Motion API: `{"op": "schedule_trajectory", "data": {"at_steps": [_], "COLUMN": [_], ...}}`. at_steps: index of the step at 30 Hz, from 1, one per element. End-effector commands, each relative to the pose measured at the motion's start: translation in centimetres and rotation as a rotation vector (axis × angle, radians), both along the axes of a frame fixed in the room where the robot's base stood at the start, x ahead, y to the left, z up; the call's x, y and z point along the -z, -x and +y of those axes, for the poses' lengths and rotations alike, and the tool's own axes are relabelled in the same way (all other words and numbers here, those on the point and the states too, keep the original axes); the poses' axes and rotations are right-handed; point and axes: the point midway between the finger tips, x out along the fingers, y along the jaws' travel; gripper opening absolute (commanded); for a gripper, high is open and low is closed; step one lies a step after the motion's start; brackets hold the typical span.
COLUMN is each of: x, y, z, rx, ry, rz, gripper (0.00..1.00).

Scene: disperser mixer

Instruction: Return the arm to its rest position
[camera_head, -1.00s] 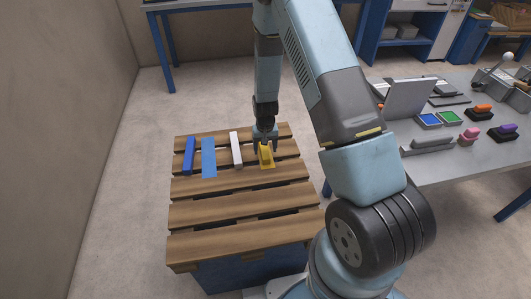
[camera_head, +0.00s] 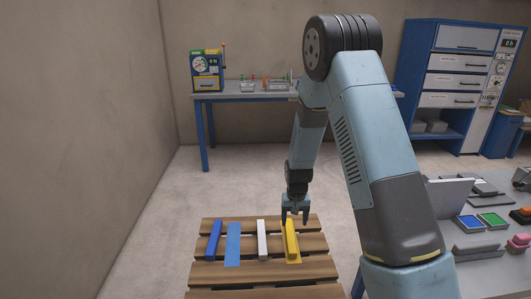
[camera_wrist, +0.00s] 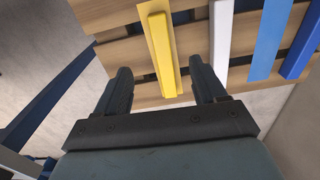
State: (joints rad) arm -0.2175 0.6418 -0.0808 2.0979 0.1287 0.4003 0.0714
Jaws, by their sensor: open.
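My gripper (camera_head: 295,215) is open and empty above the far edge of the wooden pallet (camera_head: 213,272) in the head view. A yellow bar (camera_head: 291,238) lies on a yellow strip on the pallet, just below and nearer than the fingers. In the wrist view my gripper (camera_wrist: 160,85) has its two fingers wide apart, and the yellow bar (camera_wrist: 161,52) lies beyond them, apart from both. My arm is bent, with its elbow high in the head view.
A white bar (camera_head: 262,240), a light blue strip (camera_head: 233,243) and a dark blue bar (camera_head: 213,240) lie left of the yellow bar. A grey table (camera_head: 480,270) with coloured blocks stands at right. A workbench (camera_head: 243,97) stands at the back wall. Floor left of the pallet is clear.

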Motion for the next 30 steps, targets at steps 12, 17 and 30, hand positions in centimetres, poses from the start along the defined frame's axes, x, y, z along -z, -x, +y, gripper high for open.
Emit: {"op": "schedule_trajectory", "data": {"at_steps": [12,17,30], "x": [-12.4,-17.1,-28.0], "y": [1.9,3.5,10.2], "z": [-1.4,-2.2,-4.4], "rx": [-0.005,-0.01,-0.022], "ry": [-0.035,-0.044,-0.053], "rz": [-0.095,-0.134,-0.241], "gripper": [0.7,0.7,0.7]}}
